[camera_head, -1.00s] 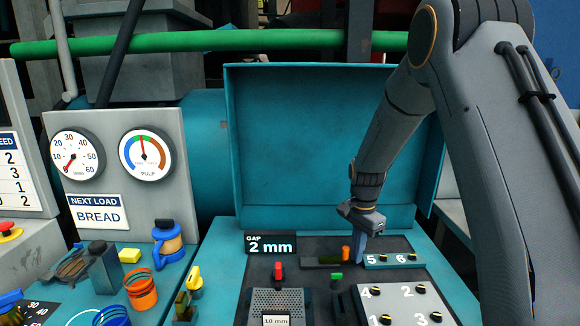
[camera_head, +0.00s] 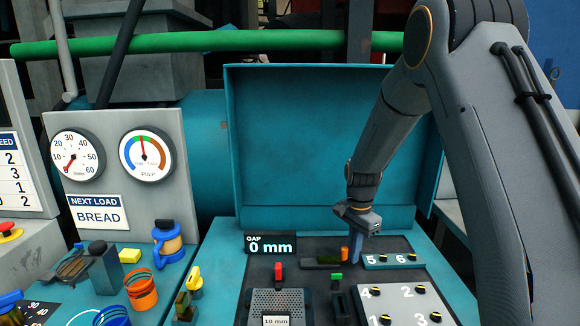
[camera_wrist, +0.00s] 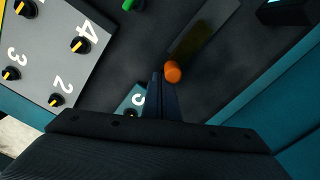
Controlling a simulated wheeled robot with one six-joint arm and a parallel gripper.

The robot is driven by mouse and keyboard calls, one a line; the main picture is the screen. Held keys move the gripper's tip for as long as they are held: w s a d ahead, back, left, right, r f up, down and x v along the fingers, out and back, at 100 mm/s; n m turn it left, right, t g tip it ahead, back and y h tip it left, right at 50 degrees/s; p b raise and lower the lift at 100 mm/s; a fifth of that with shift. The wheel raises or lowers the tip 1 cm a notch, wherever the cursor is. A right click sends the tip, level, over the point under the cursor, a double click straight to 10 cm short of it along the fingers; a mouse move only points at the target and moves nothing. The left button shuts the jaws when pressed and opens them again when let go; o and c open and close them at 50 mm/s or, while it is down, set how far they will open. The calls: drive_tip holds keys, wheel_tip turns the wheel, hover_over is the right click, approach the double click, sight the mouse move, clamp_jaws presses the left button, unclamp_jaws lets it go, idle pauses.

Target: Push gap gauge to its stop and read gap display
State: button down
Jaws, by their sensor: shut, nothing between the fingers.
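The gap display (camera_head: 269,244) reads "GAP 0 mm" in white on black at the back of the console. The gap gauge appears to be the orange knob (camera_head: 344,254) at the right end of a dark slot strip (camera_head: 322,261). My gripper (camera_head: 355,250) is shut and empty, pointing down just right of the knob. In the wrist view the closed fingertips (camera_wrist: 157,80) are right beside the orange knob (camera_wrist: 172,72), seemingly touching it. The dark strip (camera_wrist: 203,32) extends away from the knob there.
A plate with black knobs numbered 1 to 4 (camera_head: 407,302) stands at front right. A teal plate labelled 5 and 6 (camera_head: 393,260) is close right of my gripper. A green lever (camera_head: 336,276), a red lever (camera_head: 278,270) and a "10 mm" label (camera_head: 276,321) are in front.

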drive_tip(key=shift+a, duration=1.2)
idle(0.5)
drive_tip(key=shift+d, duration=0.15)
